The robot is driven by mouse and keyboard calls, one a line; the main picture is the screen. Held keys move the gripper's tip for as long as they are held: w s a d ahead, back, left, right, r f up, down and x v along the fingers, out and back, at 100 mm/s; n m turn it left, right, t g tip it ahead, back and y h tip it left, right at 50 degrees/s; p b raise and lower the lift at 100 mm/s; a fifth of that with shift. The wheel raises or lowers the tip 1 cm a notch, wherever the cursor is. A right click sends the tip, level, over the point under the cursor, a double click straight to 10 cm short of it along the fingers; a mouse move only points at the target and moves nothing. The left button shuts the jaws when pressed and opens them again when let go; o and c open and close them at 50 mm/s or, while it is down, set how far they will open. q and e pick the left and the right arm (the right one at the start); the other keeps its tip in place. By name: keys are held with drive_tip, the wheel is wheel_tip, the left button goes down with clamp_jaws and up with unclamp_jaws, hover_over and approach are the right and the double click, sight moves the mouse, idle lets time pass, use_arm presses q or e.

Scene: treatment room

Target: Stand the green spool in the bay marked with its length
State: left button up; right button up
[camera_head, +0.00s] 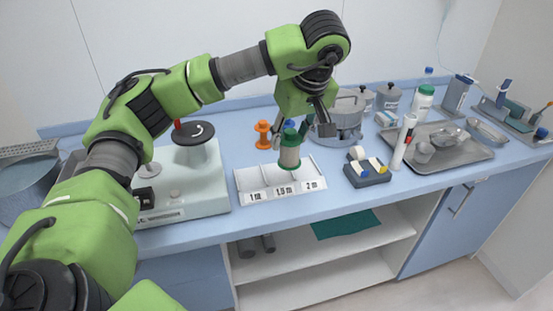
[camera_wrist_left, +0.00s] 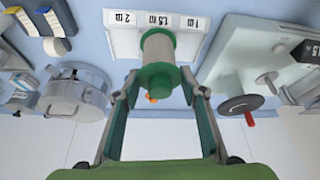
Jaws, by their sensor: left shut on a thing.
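The green spool (camera_head: 289,157), with green flanges and a pale wound middle, is upright in my left gripper (camera_head: 294,127). In the left wrist view the fingers of my left gripper (camera_wrist_left: 161,92) are on either side of the spool's green end (camera_wrist_left: 160,76). A white bay rack (camera_head: 251,184) has bays marked 1 m, 1.5 m and 2 m. The spool is at the middle bay, behind the 1.5 m label (camera_head: 284,189); I cannot tell whether it touches the floor. My right gripper is out of view.
An orange spool (camera_head: 263,135) and a partly hidden blue one (camera_head: 289,125) stand behind the rack. A white winding machine (camera_head: 187,190) is left. A dark tape holder (camera_head: 367,175), marker (camera_head: 403,142) and metal tray (camera_head: 468,155) are right.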

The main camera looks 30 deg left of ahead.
use_arm(q)
drive_tip(key=w+a+f, duration=0.2)
drive_tip(key=f, duration=0.1)
drive_tip(key=w+a+f+p, duration=0.1)
drive_tip(key=w+a+f, duration=0.1)
drive_tip(key=a+f, duration=0.1)
drive_tip(key=w+a+f+p, duration=0.1)
drive_tip(key=w+a+f, duration=0.1)
drive_tip(key=f, duration=0.2)
drive_tip(key=shift+a+f, duration=0.15)
drive_tip(key=shift+a, duration=0.2)
drive_tip(key=shift+f, duration=0.45)
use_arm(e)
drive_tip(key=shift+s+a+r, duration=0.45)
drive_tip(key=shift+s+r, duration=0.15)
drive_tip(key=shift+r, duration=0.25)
use_arm(q)
drive_tip(key=shift+f, duration=0.1)
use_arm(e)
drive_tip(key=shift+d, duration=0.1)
use_arm(q)
drive_tip(key=o, duration=1)
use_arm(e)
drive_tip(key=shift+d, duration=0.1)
use_arm(q)
drive_tip(key=shift+o, duration=0.2)
